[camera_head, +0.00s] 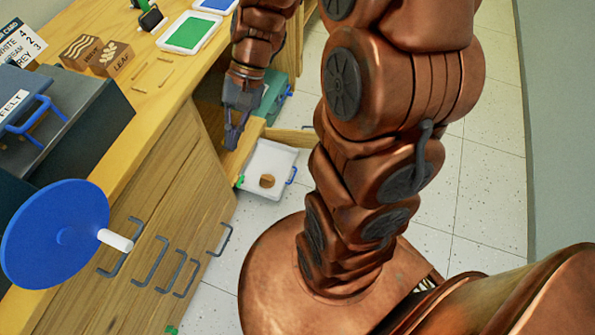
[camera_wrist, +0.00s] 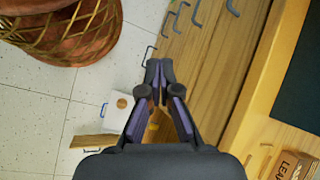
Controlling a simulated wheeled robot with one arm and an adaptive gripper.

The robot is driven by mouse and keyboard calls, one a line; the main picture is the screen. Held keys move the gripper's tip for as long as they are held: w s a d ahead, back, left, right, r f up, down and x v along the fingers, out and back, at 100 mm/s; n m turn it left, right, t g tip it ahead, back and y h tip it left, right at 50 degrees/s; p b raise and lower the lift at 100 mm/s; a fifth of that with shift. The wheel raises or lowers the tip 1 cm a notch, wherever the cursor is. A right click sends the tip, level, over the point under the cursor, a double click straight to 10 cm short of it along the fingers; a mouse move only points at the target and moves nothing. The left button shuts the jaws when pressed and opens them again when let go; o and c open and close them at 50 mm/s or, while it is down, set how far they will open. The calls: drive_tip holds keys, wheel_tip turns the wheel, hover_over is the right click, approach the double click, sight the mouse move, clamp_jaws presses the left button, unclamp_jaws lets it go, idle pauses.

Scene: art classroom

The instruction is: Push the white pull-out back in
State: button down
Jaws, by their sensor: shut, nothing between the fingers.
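The white pull-out (camera_head: 282,157) sticks out of the wooden cabinet low down, with a blue handle (camera_head: 293,174) on its outer edge and a brown round thing (camera_head: 267,181) in it. It also shows in the wrist view (camera_wrist: 112,113), left of my fingers. My gripper (camera_head: 233,143) is shut and empty, its fingers pointing down beside the cabinet front. In the head view it is just up and left of the pull-out. In the wrist view the gripper (camera_wrist: 160,66) has its fingertips together. Whether it touches the pull-out I cannot tell.
A teal pull-out (camera_head: 273,92) with a blue handle is out behind. An open wooden panel (camera_head: 292,137) stands between the two. Several grey handles (camera_head: 148,262) line the cabinet front. The counter (camera_head: 150,112) holds blocks, trays and a dark box (camera_head: 100,125). Tiled floor (camera_head: 490,180) is clear at right.

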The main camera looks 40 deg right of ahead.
drive_tip(key=w+d+f+m+t+y+b, duration=0.15)
drive_tip(key=w+d+f+m+b, duration=0.3)
drive_tip(key=f, duration=0.55)
drive_tip(key=w+d+f+m+t+y+b, duration=0.1)
drive_tip(key=w+d+f+m+t+b, duration=0.25)
drive_tip(key=w+d+f, duration=0.4)
drive_tip(key=w+d+f+m+t+y+b, duration=0.1)
drive_tip(key=w+d+f+m+y+b, duration=0.25)
drive_tip(key=f, duration=0.75)
drive_tip(key=s+d+f+m+t+h+b, duration=0.2)
drive_tip(key=s+d+f+m+b, duration=0.15)
drive_tip(key=d+f, duration=0.6)
drive_tip(key=s+d+f+m+t+h+b, duration=0.25)
drive_tip(key=d+f+m+b, duration=0.25)
drive_tip(key=f, duration=1)
drive_tip(key=s+d+f+m+t+h+b, duration=0.2)
drive_tip(key=s+d+f+m+b, duration=0.15)
drive_tip(key=d+f, duration=0.6)
drive_tip(key=b, duration=0.5)
approach(292, 166)
drive_tip(key=x, duration=0.5)
drive_tip(key=shift+f, duration=0.55)
drive_tip(key=shift+w+a, duration=0.35)
drive_tip(key=shift+w, duration=0.1)
drive_tip(key=shift+w+r, duration=0.1)
drive_tip(key=shift+w+a, duration=0.15)
